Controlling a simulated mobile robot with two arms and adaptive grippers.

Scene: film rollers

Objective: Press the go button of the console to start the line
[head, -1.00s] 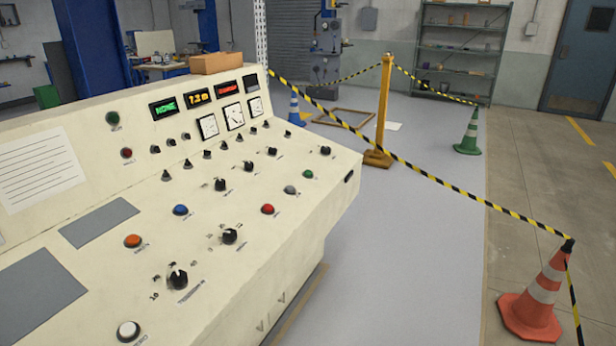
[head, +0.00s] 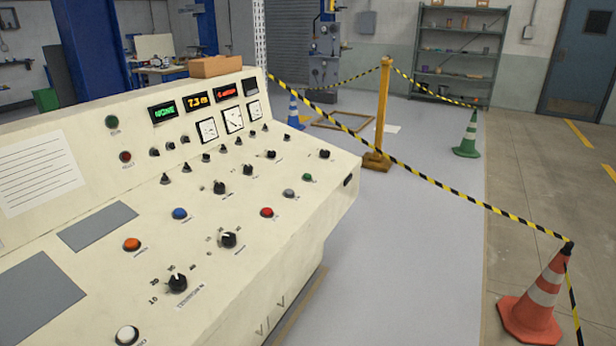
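The cream console (head: 120,260) fills the left half of the head view, with a sloped panel of knobs and buttons. A green button (head: 307,177) sits near its right end, with a grey button (head: 288,193) and a red button (head: 267,212) nearer to me. A blue button (head: 180,213), an orange button (head: 131,244) and a white button (head: 127,335) lie further left and nearer. Their labels are too small to read, so I cannot tell which is go. Neither of my grippers is in view.
Displays in green (head: 163,111), yellow (head: 197,100) and red (head: 227,91) glow on the console's back panel. Right of the console is clear grey floor (head: 400,250). Striped tape runs from the console past a yellow post (head: 384,105) to an orange cone (head: 537,300).

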